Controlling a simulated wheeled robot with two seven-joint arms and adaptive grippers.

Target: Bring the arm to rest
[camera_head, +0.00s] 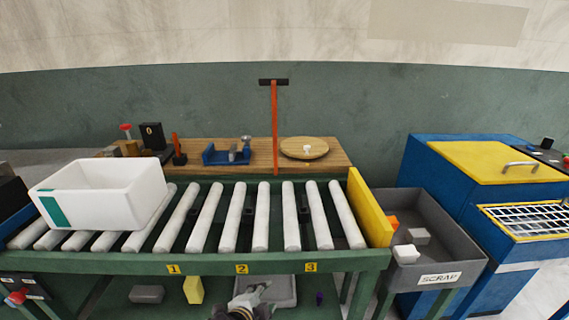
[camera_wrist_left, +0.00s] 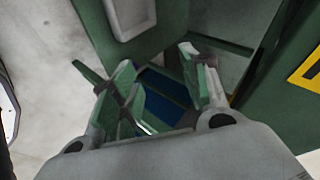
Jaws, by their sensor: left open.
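My left gripper (camera_head: 250,294) shows at the bottom middle of the head view, in front of the conveyor's (camera_head: 225,262) green front rail and below it. In the left wrist view its two fingers (camera_wrist_left: 158,78) stand apart with nothing between them touching the pads. Green framework and a dark blue surface show beyond the fingers. My right gripper is not in view.
A white tub (camera_head: 105,205) stands on the rollers at the left. A yellow plate (camera_head: 369,208) closes the conveyor's right end. A grey scrap bin (camera_head: 462,245) and a blue machine (camera_head: 420,170) stand right. A grey tray (camera_head: 284,290) lies below the conveyor.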

